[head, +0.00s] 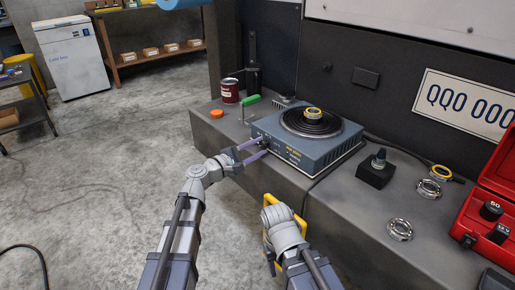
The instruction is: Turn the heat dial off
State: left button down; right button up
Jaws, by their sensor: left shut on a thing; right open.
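The heat dial (263,143) is a small dark knob on the left front face of a blue-grey hot plate (300,154). My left gripper (262,147) reaches the dial from the front left, with its fingers on either side of it and shut on it. The fingers partly cover the dial, so its mark cannot be read.
On the bench (345,220) are a dark block with a knob (377,169), metal rings (400,229), a red case (490,205), a red can (230,90) and a green-handled tool (251,100). A yellow piece (268,243) shows behind my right wrist.

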pick_arm(q)
jog(key=c, duration=0.5)
grip_release()
jog(key=v, duration=0.8)
jog(key=shift+d, duration=0.1)
